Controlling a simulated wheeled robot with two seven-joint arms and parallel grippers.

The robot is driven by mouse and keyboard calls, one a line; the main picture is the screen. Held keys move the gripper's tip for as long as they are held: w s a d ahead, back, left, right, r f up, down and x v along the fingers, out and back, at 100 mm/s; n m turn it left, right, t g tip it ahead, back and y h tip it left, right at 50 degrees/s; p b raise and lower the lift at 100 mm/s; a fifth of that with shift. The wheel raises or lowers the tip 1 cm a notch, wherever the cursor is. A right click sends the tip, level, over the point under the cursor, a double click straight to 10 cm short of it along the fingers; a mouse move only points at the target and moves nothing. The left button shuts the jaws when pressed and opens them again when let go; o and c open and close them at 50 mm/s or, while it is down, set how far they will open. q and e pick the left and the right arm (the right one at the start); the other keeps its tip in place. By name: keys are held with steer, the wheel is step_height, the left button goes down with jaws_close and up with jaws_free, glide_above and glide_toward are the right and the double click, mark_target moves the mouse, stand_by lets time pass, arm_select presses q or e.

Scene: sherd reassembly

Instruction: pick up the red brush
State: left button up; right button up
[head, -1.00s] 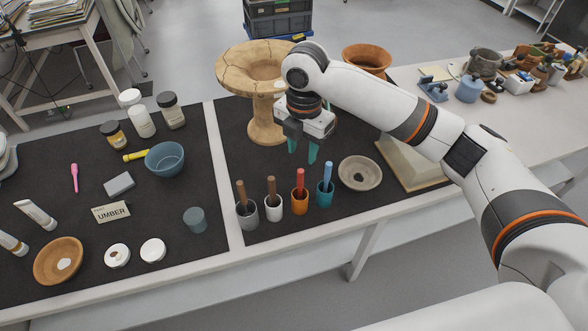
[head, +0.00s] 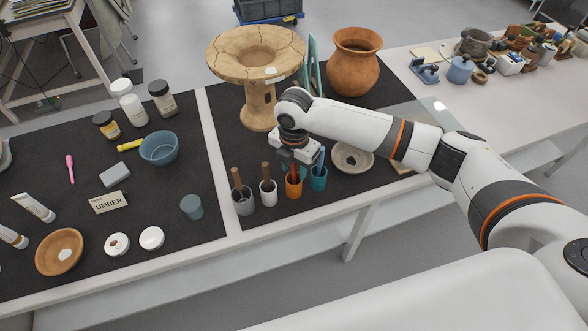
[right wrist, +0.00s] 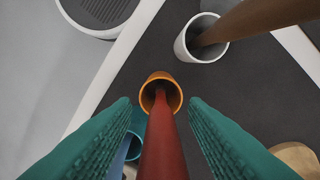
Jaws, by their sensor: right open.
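The red brush (right wrist: 163,145) stands in the orange cup (head: 293,189). In the right wrist view its handle rises from the orange cup toward the camera, between my two teal fingers. In the head view the handle is mostly hidden behind my right gripper (head: 293,163). My right gripper is open and sits directly above the cup, with a finger on each side of the handle. A gap shows between the handle and the fingers in the right wrist view. My left gripper is not in view.
A blue brush stands in the teal cup (head: 318,182) close on the right. Brown-handled brushes stand in the white cup (head: 268,196) and the grey cup (head: 243,204) on the left. A shallow bowl (head: 352,158) and the cracked pedestal vessel (head: 258,97) are near my right arm.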

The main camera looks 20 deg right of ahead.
steer(key=shift+c, duration=0.6)
jaws_close()
step_height(320, 180, up, 9)
steer(key=shift+r+b, duration=0.1)
steer(key=shift+b, duration=0.35)
steer(key=shift+r, duration=0.4)
